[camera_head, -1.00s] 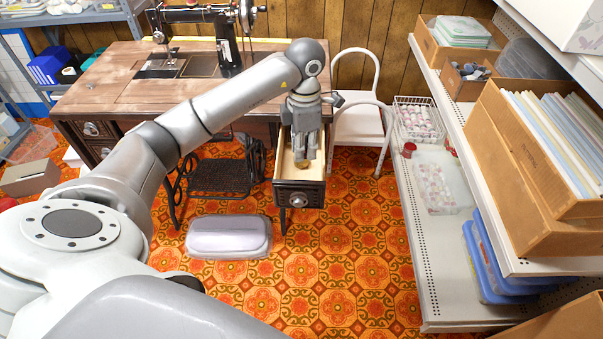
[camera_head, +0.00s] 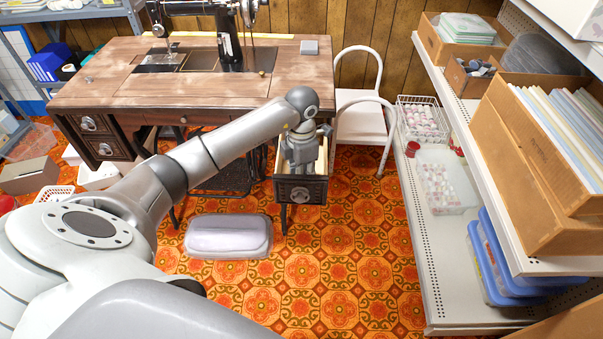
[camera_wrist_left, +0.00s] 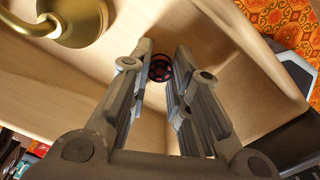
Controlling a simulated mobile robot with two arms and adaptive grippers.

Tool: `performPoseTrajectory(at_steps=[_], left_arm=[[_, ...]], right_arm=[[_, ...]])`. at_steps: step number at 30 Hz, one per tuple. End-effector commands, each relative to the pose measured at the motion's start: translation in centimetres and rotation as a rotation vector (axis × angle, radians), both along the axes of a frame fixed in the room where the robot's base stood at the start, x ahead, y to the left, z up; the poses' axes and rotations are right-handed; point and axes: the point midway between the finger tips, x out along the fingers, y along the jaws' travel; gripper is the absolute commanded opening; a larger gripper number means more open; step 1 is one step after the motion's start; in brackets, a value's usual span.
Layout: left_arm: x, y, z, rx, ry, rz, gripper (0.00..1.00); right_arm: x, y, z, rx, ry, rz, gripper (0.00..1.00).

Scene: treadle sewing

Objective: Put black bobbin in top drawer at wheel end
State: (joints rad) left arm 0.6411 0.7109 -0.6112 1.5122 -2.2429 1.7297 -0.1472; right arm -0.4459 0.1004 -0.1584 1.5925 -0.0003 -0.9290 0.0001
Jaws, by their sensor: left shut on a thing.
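The black bobbin (camera_wrist_left: 160,68), with red showing on its face, is between the fingertips of my left gripper (camera_wrist_left: 161,58) in the left wrist view. My left gripper (camera_head: 301,166) is shut on it and reaches down inside the open drawer (camera_head: 301,190) at the right end of the sewing table, the wheel end. The drawer's pale wooden interior (camera_wrist_left: 225,50) surrounds the fingers in the wrist view. The bobbin is hidden in the head view; I cannot tell whether it touches the drawer's bottom. My right gripper is not in view.
A rounded brass object (camera_wrist_left: 78,18) lies in the drawer near the fingers. The sewing machine (camera_head: 228,40) and a small grey block (camera_head: 309,47) are on the table (camera_head: 110,80). A white chair (camera_head: 360,120) and shelving (camera_head: 440,270) stand right of the drawer.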

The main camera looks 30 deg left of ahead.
Motion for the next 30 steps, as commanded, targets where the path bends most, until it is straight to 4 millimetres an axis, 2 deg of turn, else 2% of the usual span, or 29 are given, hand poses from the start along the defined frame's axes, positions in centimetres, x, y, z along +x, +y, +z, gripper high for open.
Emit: performPoseTrajectory(at_steps=[12,13,17,30], left_arm=[[0.06,0.04,-0.23,0.001,-0.003,0.0,0.11],[0.07,0.04,-0.17,0.001,-0.003,0.0,0.22],[0.06,0.04,-0.16,0.001,-0.003,0.0,0.39],[0.06,0.02,0.19,0.0,-0.002,-0.001,0.4]], right_arm=[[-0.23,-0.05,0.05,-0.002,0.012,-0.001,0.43],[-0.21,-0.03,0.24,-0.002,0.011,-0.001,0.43],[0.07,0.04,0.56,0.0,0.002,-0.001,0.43],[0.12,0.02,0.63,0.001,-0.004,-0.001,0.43]])
